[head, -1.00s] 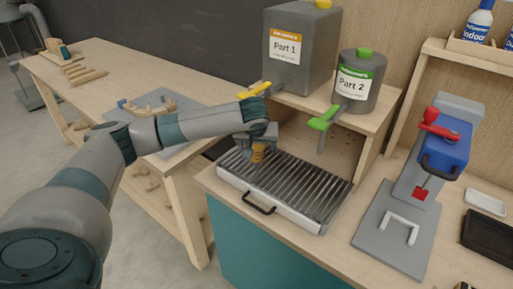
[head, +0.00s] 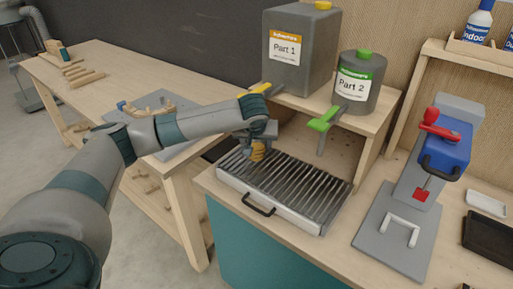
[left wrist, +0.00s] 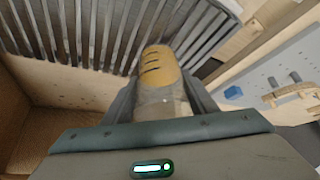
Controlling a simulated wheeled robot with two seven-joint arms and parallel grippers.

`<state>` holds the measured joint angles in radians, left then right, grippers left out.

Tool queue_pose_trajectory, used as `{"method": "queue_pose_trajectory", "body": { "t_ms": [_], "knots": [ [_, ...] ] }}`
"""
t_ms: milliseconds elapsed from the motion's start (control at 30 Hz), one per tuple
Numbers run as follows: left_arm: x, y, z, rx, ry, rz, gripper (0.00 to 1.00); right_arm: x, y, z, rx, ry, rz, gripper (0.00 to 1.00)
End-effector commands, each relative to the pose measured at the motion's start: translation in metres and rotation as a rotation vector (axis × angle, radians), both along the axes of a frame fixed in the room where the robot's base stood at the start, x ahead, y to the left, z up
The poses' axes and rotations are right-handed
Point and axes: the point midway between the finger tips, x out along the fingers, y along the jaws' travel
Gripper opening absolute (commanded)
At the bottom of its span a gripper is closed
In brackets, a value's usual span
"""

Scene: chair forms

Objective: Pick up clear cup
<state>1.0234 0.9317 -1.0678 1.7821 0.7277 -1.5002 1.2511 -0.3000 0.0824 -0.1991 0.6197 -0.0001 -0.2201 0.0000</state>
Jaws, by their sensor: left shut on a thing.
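The clear cup (left wrist: 163,98) shows in the left wrist view between the fingers of my left gripper (left wrist: 160,103). Its near part looks see-through and greyish, and its far part is amber with dark marks. My left gripper is shut on the cup. The fingers hide part of the cup's sides. I cannot tell how far the cup is from the slats. My right gripper is not in view.
The grey Part 1 tank (head: 300,55) with a yellow tap and the Part 2 tank (head: 358,85) with a green tap stand on a wooden shelf behind the tray. A blue and red press (head: 446,150) stands at the right. Another wooden bench (head: 100,65) is at the left.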

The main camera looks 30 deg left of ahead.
Motion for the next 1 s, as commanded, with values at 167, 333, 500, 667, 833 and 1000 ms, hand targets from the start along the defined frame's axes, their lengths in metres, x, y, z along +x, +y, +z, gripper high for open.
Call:
{"method": "queue_pose_trajectory", "body": {
  "t_ms": [167,333,500,667,833,1000],
  "knots": [
    [0.001,0.0,0.022,-0.002,-0.006,0.001,0.4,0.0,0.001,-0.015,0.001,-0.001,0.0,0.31],
    [-0.028,-0.015,0.02,-0.001,0.0,-0.003,0.4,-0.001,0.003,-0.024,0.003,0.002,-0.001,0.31],
    [-0.062,-0.035,0.02,-0.001,0.0,-0.004,0.4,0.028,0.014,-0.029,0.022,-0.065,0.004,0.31],
    [-0.096,-0.054,0.02,-0.001,0.0,-0.004,0.4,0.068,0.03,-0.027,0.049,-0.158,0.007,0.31],
    [-0.127,-0.072,0.022,-0.002,-0.001,-0.004,0.4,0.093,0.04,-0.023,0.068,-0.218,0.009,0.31],
    [-0.147,-0.083,0.024,0.0,0.0,-0.001,0.4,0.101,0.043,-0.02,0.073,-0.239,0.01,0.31]
  ]
}}
